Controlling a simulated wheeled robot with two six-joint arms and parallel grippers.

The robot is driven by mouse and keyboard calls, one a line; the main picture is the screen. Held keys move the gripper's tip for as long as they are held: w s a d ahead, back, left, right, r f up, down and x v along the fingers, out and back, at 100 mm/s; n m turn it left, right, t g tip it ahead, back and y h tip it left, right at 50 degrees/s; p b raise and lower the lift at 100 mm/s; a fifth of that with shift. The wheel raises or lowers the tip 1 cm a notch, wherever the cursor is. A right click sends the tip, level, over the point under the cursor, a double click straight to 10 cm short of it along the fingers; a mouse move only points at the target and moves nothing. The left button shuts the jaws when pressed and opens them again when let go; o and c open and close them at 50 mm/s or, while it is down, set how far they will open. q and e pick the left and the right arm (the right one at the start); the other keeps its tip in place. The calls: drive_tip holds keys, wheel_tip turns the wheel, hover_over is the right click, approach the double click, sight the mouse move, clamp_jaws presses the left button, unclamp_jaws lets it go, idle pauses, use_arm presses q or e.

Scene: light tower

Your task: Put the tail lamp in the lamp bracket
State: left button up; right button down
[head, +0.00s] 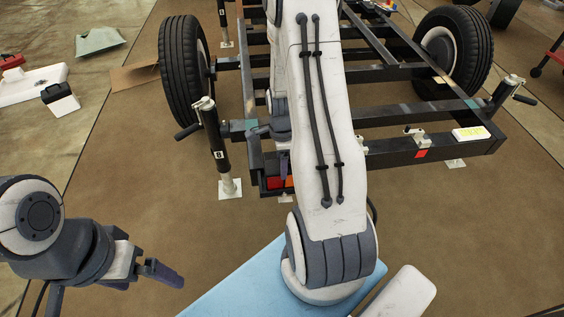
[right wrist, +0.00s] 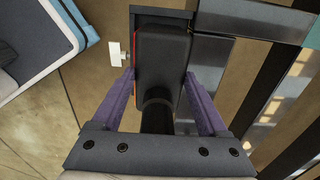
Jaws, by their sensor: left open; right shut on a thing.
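The tail lamp (right wrist: 162,70), a black housing with a thin red edge, sits between the purple fingers of my right gripper (right wrist: 159,76), which is shut on it. Its red and orange face (head: 280,182) shows in the head view at the trailer's near left corner, partly behind my right arm. The dark lamp bracket (right wrist: 150,11) borders the lamp at its far end in the wrist view. The lamp appears at or inside the bracket; how fully it is seated cannot be told. My left gripper (head: 160,272) is open and empty at lower left, far from the lamp.
The black trailer frame (head: 390,155) extends behind, with wheels on both sides. A jack post (head: 218,150) stands just left of the lamp. A blue-topped surface (head: 235,285) lies at the bottom. Brown floor (head: 120,190) between my left gripper and the trailer is clear.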

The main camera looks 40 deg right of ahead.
unclamp_jaws()
wheel_tip(320, 180, up, 12)
drive_tip(key=p, duration=0.5)
